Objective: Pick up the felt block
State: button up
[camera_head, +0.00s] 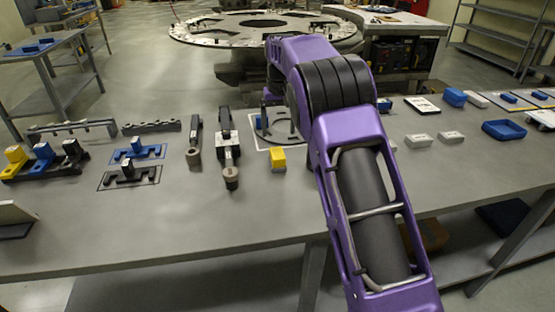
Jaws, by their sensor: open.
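I cannot tell for sure which thing is the felt block. Two small pale grey blocks (418,141) lie on the workbench (150,225) right of my arm, and a small yellow block (278,158) stands left of it. My purple arm crosses the middle of the view, bends at the top and points down toward the bench. My gripper (268,112) is at its far end, open, small and partly hidden by the arm. It is above or near a pale square with a dark ring (275,128), behind the yellow block. I see nothing held.
Dark clamps (229,160) and blue and black fixtures (137,150) stand on the left of the bench. A blue tray (504,130) and a blue bin (454,97) are on the right. A large round plate (200,30) stands behind. The bench's front strip is mostly clear.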

aim_at(277, 153)
jog(key=f, duration=0.3)
jog(key=w+f, duration=0.1)
jog(key=f, duration=0.6)
jog(key=shift+w+a+f, duration=0.15)
jog(key=shift+w+f, duration=0.15)
grip_shut()
